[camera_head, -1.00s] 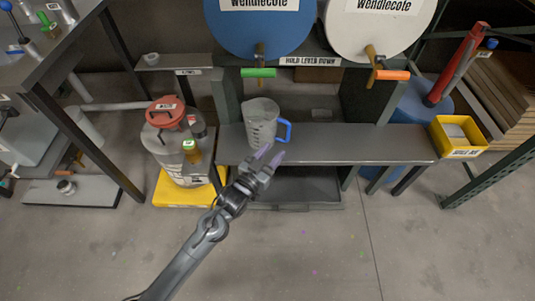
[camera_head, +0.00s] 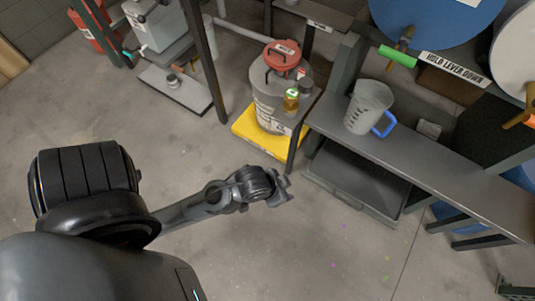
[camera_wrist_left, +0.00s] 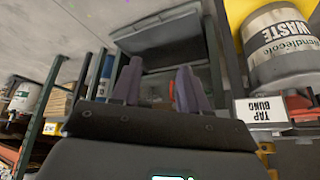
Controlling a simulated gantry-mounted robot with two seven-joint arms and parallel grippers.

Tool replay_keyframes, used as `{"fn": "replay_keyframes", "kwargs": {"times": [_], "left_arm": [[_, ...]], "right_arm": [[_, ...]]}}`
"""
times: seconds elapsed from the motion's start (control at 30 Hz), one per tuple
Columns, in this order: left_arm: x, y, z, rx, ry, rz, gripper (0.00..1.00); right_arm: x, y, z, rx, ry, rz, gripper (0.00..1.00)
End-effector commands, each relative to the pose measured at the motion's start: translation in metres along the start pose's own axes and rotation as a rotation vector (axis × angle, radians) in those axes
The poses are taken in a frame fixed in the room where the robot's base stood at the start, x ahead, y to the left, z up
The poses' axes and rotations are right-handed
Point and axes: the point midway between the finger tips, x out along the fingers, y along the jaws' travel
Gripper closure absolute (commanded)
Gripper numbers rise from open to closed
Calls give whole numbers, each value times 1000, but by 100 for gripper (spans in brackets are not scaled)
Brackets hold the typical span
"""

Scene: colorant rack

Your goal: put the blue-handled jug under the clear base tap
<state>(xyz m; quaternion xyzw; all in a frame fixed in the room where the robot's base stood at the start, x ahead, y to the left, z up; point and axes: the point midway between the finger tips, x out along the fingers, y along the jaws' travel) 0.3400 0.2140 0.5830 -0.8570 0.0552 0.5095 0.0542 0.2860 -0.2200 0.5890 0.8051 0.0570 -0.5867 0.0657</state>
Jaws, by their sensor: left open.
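The clear jug with a blue handle (camera_head: 367,108) stands upright on the grey shelf in the head view, below the blue drum (camera_head: 435,20) and its green-levered tap (camera_head: 398,54). Its handle points to the lower right. The white drum (camera_head: 518,55) is at the right edge, with an orange-levered tap (camera_head: 518,118) partly cut off. My left gripper (camera_head: 284,189) is out in front of the shelf, lower left of the jug and apart from it. In the left wrist view its fingers (camera_wrist_left: 158,88) are apart with nothing between them. My right gripper is not in view.
The grey shelf (camera_head: 450,160) has bare room right of the jug. A waste drum (camera_head: 265,112) stands on a yellow base left of the shelf; it also shows in the left wrist view (camera_wrist_left: 282,45). A dark tray (camera_head: 350,182) lies below the shelf. Open floor lies in front.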

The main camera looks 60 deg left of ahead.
Motion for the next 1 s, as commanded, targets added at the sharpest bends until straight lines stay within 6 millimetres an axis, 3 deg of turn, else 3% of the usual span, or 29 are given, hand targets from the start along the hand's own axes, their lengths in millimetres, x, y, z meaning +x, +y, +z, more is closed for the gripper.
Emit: {"fn": "replay_keyframes", "kwargs": {"times": [0.1,0.3,0.73,0.87,1.0], "left_arm": [[-19,3,28,7,-113,6,56],[-31,4,45,14,-186,9,56],[-39,4,40,13,-186,9,56],[-56,3,31,13,-186,9,56],[-86,2,15,13,-186,9,56]], "right_arm": [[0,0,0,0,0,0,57],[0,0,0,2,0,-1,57],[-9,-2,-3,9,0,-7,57],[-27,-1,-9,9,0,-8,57],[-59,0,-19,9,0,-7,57]]}}
